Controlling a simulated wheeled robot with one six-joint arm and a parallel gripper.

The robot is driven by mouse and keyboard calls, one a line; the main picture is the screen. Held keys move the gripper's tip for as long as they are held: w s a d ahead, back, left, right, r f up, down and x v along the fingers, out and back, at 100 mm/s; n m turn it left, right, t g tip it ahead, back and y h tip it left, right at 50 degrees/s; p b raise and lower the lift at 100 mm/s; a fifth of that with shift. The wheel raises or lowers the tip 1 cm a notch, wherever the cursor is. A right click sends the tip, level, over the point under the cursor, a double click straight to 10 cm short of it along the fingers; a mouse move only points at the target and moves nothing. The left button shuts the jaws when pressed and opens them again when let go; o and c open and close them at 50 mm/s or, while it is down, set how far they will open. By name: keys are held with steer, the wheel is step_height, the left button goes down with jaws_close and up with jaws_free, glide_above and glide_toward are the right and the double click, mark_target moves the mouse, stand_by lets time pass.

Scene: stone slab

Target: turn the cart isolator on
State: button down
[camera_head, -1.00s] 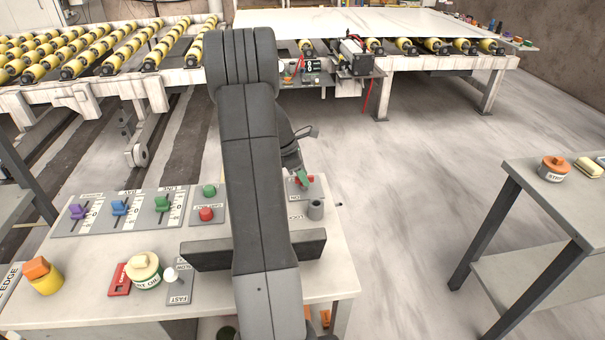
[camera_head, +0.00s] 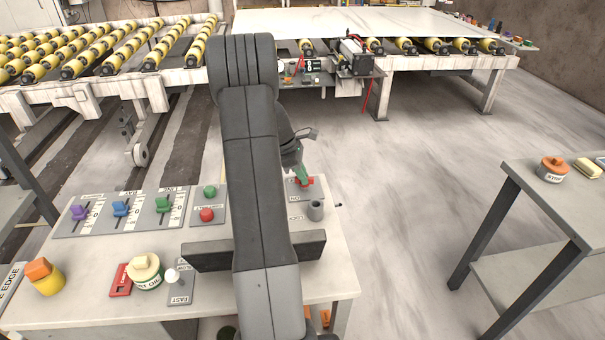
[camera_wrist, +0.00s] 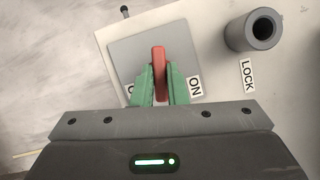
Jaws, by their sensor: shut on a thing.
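The cart isolator is a grey plate (camera_wrist: 128,55) with a red handle (camera_wrist: 159,58) on it, seen in the wrist view. An ON label shows to the right of the handle, and another label at the left is mostly hidden by my finger. My gripper (camera_wrist: 159,88) has green fingers shut on the red handle, one on each side. The handle points roughly straight up the wrist picture. In the head view the red handle (camera_head: 309,181) shows at the right end of the console, with my gripper (camera_head: 301,176) at it, partly hidden by my arm.
A grey hollow cylinder (camera_wrist: 252,31) stands beside the plate, near a LOCK label (camera_wrist: 247,76). A side table (camera_head: 540,205) stands at the right.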

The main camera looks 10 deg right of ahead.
steer(key=m, duration=0.2)
steer(key=m+g+p, duration=0.1)
steer(key=m, duration=0.1)
steer(key=shift+w+d+r+m+g+y, duration=0.1)
steer(key=shift+w+m+g+y, duration=0.05)
steer(key=shift+m+g+y, duration=0.2)
steer(key=m+g+y, duration=0.1)
steer(key=m, duration=0.2)
steer(key=shift+m+p, duration=0.25)
steer(key=shift+p, duration=0.05)
steer(key=m, duration=0.1)
steer(key=m+y, duration=0.1)
steer(key=m, duration=0.1)
steer(key=shift+w+d+m+g, duration=0.1)
steer(key=shift+d+m+g, duration=0.05)
steer(key=shift+m+g, duration=0.15)
steer(key=shift+d+m+y, duration=0.1)
steer(key=shift+m+y, duration=0.75)
steer(key=shift+m, duration=0.95)
steer(key=c, duration=1.4)
jaws_free()
steer(key=shift+c, duration=0.2)
